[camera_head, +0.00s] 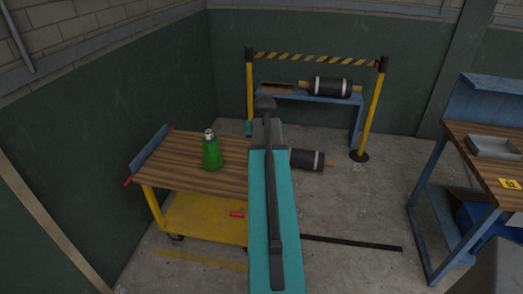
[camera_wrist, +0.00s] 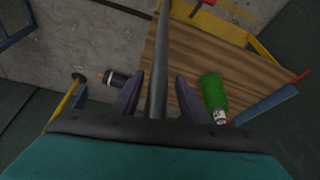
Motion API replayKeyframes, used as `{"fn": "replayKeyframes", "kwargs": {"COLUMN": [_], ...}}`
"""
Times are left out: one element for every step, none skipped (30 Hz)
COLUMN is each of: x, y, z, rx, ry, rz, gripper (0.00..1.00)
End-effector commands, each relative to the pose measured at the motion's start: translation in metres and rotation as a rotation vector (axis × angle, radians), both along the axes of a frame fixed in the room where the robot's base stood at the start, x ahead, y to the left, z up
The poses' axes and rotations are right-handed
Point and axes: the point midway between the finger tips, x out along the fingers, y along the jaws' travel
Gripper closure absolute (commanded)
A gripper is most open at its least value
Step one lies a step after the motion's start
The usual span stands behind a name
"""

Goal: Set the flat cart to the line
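The flat cart (camera_head: 175,155) stands at the left in the head view, with a wooden top, yellow frame and blue end panel. A green bottle (camera_head: 211,152) stands upright on it. In the wrist view the cart top (camera_wrist: 225,62) is at the upper right, with the bottle (camera_wrist: 213,92) beside my right finger. My gripper (camera_wrist: 158,76) has its fingers apart; a dark rod passes between them with gaps visible. A yellow floor line (camera_head: 200,260) lies by the cart's front; a black strip (camera_head: 350,242) lies to the right. My teal arm hides the cart's right end.
Behind, yellow posts with a striped barrier (camera_head: 315,58) stand before a blue bench (camera_head: 352,98) bearing a dark roller (camera_head: 330,86). Another roller (camera_head: 307,158) shows lower. A blue workbench (camera_head: 425,220) with a tray (camera_head: 492,147) is at right. Floor between is mostly clear. A wall runs close left.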

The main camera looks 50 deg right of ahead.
Motion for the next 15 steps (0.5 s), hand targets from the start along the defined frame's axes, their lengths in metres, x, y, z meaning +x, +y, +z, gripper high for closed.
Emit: {"fn": "replayKeyframes", "kwargs": {"x": [-0.001,-0.001,-0.001,-0.001,-0.001,-0.002,-0.002,-0.002,-0.003,-0.003,-0.004,-0.004,-0.005,-0.006,-0.007], "y": [0.0,0.0,0.0,0.0,0.0,0.001,0.001,0.001,0.002,0.002,0.003,0.004,0.004,0.005,0.006], "z": [0.0,0.0,0.0,0.0,0.0,0.001,0.001,0.002,0.004,0.005,0.007,0.009,0.011,0.014,0.017], "rx": [0.0,0.0,0.001,0.001,0.001,0.001,0.001,0.001,0.001,0.001,0.001,0.0,0.0,0.0,0.0], "ry": [0.001,0.001,0.002,0.002,0.002,0.002,0.002,0.002,0.003,0.002,0.002,0.002,0.002,0.002,0.002], "rz": [0.0,-0.001,-0.001,-0.001,-0.002,-0.002,-0.002,-0.002,-0.002,-0.002,-0.002,-0.002,-0.002,-0.002,-0.002], "gripper": [0.6,0.6,0.6,0.6,0.6,0.6,0.6,0.6,0.6,0.6,0.6,0.6,0.6,0.6,0.6]}}
